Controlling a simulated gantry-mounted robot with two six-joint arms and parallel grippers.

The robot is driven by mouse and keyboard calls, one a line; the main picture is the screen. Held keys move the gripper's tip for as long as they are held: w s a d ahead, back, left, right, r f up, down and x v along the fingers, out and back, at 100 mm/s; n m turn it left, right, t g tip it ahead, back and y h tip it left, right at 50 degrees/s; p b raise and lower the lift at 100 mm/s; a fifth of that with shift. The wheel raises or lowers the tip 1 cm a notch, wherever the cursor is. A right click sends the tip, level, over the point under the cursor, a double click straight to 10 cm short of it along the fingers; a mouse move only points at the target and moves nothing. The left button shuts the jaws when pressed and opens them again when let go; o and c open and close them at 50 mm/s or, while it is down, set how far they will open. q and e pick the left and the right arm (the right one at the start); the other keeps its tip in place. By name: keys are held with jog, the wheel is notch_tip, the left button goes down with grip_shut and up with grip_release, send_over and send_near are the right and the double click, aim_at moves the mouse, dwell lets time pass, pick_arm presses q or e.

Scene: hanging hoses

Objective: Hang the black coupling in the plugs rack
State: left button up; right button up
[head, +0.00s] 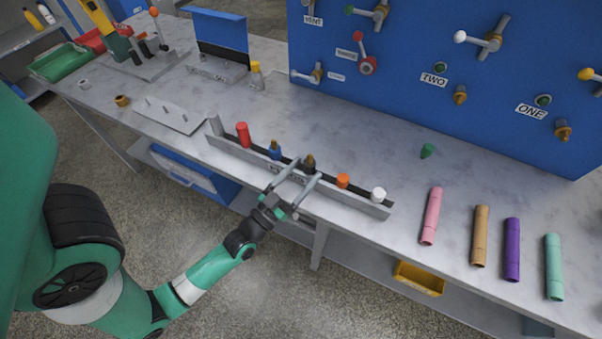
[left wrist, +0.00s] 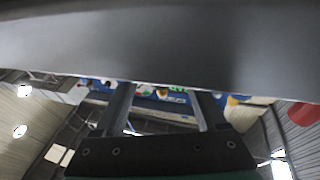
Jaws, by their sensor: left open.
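The plugs rack (head: 228,149) is a long grey channel along the front edge of the table. The black coupling (head: 310,161), dark with a brownish top, stands in a middle spot of the rack, between a blue and an orange plug. My left gripper (head: 308,168) is open, reaching in from the front, with one finger on each side of the coupling. I cannot tell whether they touch. In the left wrist view both fingers (left wrist: 165,100) show spread apart. A large grey surface fills the top there and hides the coupling. My right gripper is not in view.
The rack also holds red (head: 242,134), blue (head: 275,151), orange (head: 343,181) and white (head: 378,195) plugs. Several coloured tubes (head: 480,236) lie at the right. A blue panel (head: 400,90) with valves stands behind. The tabletop behind the rack is mostly clear.

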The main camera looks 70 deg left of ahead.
pick_arm(q)
jog(key=p+v, duration=0.1)
jog(key=v, duration=1)
jog(key=shift+s+d, duration=0.15)
jog(key=shift+s, duration=0.1)
jog(key=shift+f, duration=0.1)
